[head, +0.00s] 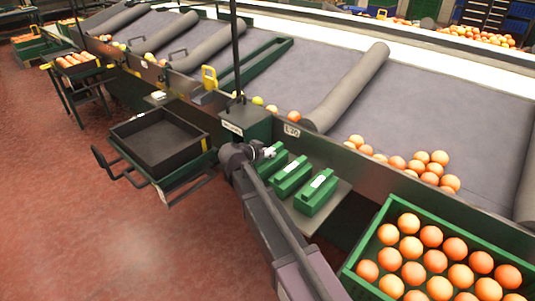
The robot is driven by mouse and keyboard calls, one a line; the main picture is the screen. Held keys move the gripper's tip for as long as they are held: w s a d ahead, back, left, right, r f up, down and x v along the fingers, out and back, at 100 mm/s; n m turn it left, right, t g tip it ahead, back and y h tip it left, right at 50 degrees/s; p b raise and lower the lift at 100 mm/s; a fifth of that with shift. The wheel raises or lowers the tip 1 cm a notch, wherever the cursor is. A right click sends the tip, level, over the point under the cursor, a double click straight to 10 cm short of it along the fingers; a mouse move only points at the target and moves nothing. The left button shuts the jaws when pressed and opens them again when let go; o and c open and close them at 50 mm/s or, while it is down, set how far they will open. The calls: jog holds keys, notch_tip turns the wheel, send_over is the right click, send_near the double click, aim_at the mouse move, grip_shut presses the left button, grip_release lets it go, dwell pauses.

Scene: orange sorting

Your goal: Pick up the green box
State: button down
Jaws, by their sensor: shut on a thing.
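Three small green boxes with white labels stand in a row on a grey shelf (336,199) in the head view. The nearest is the right box (317,194), with the middle box (291,177) beside it. My gripper (266,152) is at the left green box (271,166) and shut on it. The dark wrist and fingers cover part of that box. I cannot tell whether it is lifted off the shelf.
A green crate of oranges (366,243) stands at the lower right. A black tray (160,140) on a cart stands left of my arm. A sloped conveyor (400,110) with loose oranges lies behind the shelf.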

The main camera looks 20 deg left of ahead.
jog(key=shift+r+p, duration=4.4)
jog(key=shift+r, duration=0.2)
notch_tip(320, 180, up, 13)
jog(key=p, duration=1.3)
jog(key=shift+w+d+f, duration=0.1)
